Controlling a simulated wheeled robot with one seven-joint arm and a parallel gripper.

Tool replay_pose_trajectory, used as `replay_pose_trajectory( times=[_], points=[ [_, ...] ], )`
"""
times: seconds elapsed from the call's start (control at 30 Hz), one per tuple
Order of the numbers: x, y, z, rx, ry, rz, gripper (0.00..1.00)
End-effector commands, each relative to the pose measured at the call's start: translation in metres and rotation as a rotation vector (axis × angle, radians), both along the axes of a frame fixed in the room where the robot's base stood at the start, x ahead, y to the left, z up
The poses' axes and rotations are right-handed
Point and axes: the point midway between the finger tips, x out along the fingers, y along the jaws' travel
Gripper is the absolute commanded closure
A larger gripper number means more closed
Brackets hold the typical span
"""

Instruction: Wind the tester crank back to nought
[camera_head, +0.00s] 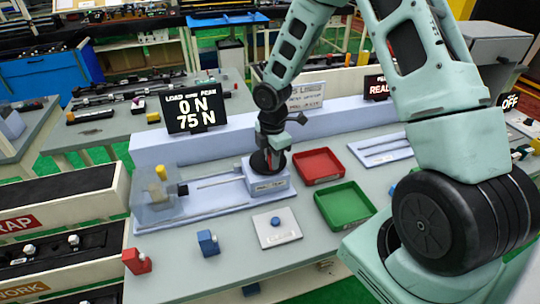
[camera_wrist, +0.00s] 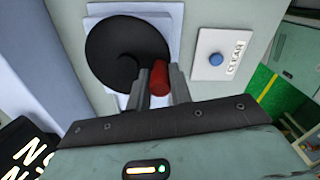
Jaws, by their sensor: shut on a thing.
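The tester crank is a black disc (camera_wrist: 125,50) with a red handle (camera_wrist: 159,78) in the wrist view. My gripper (camera_wrist: 161,84) is shut on the red handle, one finger on each side of it. In the head view my gripper (camera_head: 272,163) reaches down onto the tester's light block (camera_head: 268,184), and the arm hides most of the crank. The tester's pale rail (camera_head: 220,203) runs left to a clear guard (camera_head: 158,198) with a yellow piece inside. A black display (camera_head: 194,108) reads load now 0 N and peak 75 N.
A white plate with a blue CLEAR button (camera_wrist: 216,60) lies beside the crank; it also shows in the head view (camera_head: 278,237). Red (camera_head: 320,166) and green (camera_head: 345,206) trays stand right of the tester. Blue (camera_head: 208,242) and red (camera_head: 136,261) blocks sit near the front edge.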

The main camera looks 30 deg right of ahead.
Motion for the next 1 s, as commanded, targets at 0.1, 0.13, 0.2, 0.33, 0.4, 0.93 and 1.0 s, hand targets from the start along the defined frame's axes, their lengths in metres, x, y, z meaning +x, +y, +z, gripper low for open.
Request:
replay_pose_trajectory(
  times=[0.1, 0.13, 0.2, 0.33, 0.4, 0.93, 1.0],
  points=[
    [0.0004, -0.0017, 0.0013, -0.001, -0.002, 0.023, 1.00],
    [0.0005, -0.0019, 0.0012, -0.001, -0.002, 0.027, 1.00],
    [0.0004, -0.0021, 0.0010, -0.001, -0.002, 0.034, 1.00],
    [0.0004, -0.0024, 0.0007, -0.001, -0.002, 0.038, 1.00],
    [0.0004, -0.0025, 0.0007, -0.001, -0.002, 0.037, 1.00],
    [-0.0001, -0.0020, 0.0003, -0.001, -0.001, 0.036, 0.57],
    [0.0001, -0.0021, 0.0021, -0.001, -0.001, 0.036, 0.57]
  ],
)
